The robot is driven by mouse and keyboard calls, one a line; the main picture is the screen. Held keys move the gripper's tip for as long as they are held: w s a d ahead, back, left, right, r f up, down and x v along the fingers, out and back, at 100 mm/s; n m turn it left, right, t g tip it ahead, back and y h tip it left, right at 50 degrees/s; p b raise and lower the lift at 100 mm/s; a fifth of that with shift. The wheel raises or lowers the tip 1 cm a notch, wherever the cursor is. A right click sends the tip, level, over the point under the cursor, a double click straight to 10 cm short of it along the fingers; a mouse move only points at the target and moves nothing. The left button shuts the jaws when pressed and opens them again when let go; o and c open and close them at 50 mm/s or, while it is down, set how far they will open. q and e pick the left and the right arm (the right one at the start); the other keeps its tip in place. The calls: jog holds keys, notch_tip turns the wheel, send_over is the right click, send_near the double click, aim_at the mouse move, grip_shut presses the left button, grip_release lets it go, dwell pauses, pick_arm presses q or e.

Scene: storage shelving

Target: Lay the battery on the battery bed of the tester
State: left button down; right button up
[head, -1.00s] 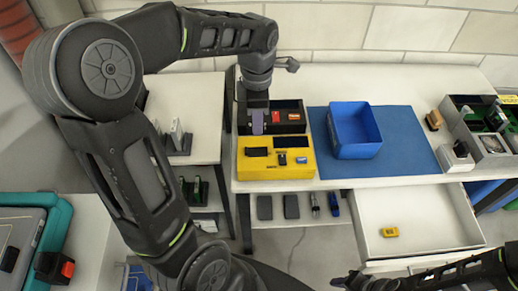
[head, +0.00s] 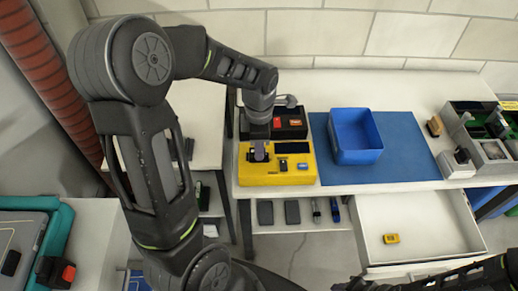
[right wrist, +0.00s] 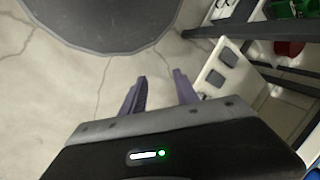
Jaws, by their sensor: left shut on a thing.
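The yellow tester (head: 270,180) lies on the table at the front left. Its top carries a dark display (head: 292,147), a small dark part (head: 283,163) and a small bluish part (head: 302,166). My left gripper (head: 258,153) points down over the left part of the tester, where the dark bed is now covered by the fingers. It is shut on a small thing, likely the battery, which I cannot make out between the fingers. I cannot tell whether it touches the bed. My right gripper (right wrist: 160,88) is open and empty above the floor.
A black tray (head: 292,135) with red and orange items stands right behind the tester. A blue bin (head: 357,155) stands on a blue mat (head: 405,165) to the right. An open drawer (head: 440,225) below holds a yellow object (head: 391,238).

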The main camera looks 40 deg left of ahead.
pick_arm(q)
jog(key=shift+f, duration=0.7)
jog(key=shift+f, duration=0.1)
jog(key=shift+f, duration=0.15)
jog(key=c, duration=1.2)
grip_release()
jog(key=shift+r, duration=0.2)
notch_tip(320, 180, up, 12)
